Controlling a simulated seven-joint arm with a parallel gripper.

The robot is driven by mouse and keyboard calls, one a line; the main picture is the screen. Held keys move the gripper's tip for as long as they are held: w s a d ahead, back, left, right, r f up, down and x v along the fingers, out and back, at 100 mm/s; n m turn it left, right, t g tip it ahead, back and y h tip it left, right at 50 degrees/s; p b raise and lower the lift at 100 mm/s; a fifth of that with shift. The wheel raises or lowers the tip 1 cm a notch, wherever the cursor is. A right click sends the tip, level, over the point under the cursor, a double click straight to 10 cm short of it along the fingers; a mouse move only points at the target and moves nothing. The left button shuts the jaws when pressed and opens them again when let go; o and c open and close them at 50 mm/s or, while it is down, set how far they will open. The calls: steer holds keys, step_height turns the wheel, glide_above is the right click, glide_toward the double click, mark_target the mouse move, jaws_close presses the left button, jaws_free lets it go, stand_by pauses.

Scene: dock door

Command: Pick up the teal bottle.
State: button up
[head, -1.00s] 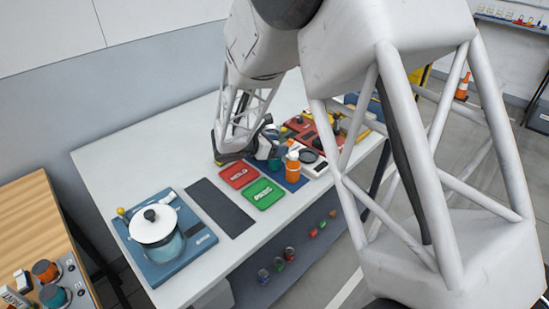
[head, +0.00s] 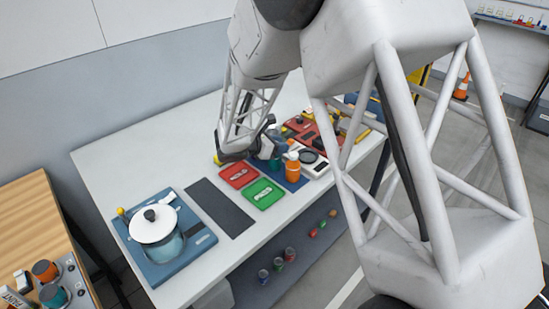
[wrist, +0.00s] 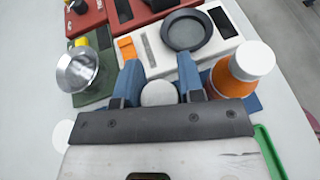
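The teal bottle (head: 275,163) stands left of the orange bottle (head: 292,172) on a blue mat and is partly hidden by my gripper (head: 266,151). In the wrist view my gripper (wrist: 160,82) has its two blue fingers apart. A round white cap (wrist: 158,94), apparently the teal bottle's, shows between them, close to the palm. The bottle's body is hidden below. I cannot tell if either finger touches it. The orange bottle with its white cap also shows right of the fingers (wrist: 228,80).
A red tray (head: 239,175) and a green tray (head: 263,193) lie in front of the bottles. A white device with a dark round dish (wrist: 184,31) lies beyond the fingers. A metal cup (wrist: 78,72) is at left. A white-lidded pot (head: 157,235) stands at the near table end.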

steer(key=shift+c, duration=1.3)
steer(key=shift+r, duration=0.1)
steer(key=shift+c, duration=0.5)
steer(key=shift+r, duration=4.95)
jaws_close()
